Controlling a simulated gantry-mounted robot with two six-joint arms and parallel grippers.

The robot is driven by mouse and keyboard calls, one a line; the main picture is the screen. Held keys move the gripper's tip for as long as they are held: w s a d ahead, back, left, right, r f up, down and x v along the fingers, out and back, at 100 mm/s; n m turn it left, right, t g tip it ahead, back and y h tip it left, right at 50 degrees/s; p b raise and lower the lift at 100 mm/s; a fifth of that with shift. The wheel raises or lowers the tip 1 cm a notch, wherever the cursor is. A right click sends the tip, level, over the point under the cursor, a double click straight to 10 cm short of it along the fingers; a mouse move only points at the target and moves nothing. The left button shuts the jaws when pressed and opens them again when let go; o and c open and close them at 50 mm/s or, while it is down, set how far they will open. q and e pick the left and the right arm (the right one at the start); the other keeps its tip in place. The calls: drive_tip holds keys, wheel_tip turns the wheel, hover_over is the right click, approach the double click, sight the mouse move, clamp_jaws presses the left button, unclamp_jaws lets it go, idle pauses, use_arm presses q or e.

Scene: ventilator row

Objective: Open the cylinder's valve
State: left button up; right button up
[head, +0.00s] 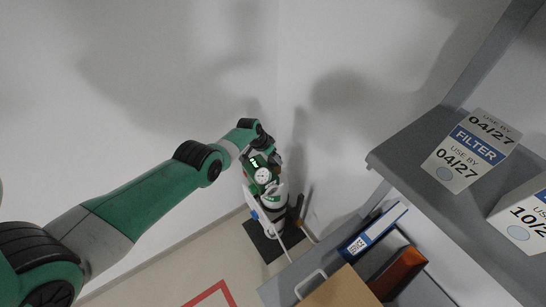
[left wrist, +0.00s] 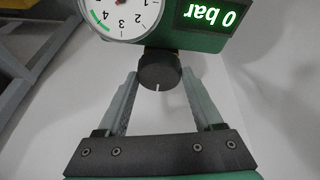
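The cylinder (head: 268,216) stands upright in the corner, white with a green head. Its round gauge (head: 263,176) faces up and also shows at the top of the left wrist view (left wrist: 118,14). Beside the gauge, a green-lit display (left wrist: 213,14) reads 0 bar. Below it is a dark round valve knob (left wrist: 160,71) with a white mark on its near edge. My left gripper (left wrist: 160,78) is open, one finger on each side of the knob; I cannot tell whether they touch it. In the head view the gripper is small and partly hidden at the cylinder's head. My right gripper is not in view.
White walls close in behind the cylinder. Floor in front is open, with red marking (head: 212,294).

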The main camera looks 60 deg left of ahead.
use_arm(q)
drive_tip(key=c, duration=0.5)
drive_tip(key=shift+f+m+b, duration=0.2)
drive_tip(key=shift+m+b, duration=0.4)
drive_tip(key=shift+b, duration=0.25)
drive_tip(key=shift+r+h, duration=0.1)
drive_tip(key=shift+h, duration=0.2)
drive_tip(key=shift+r, duration=0.1)
drive_tip(key=o, duration=1.4)
drive_tip(key=shift+c, duration=0.2)
drive_tip(key=shift+r, duration=0.1)
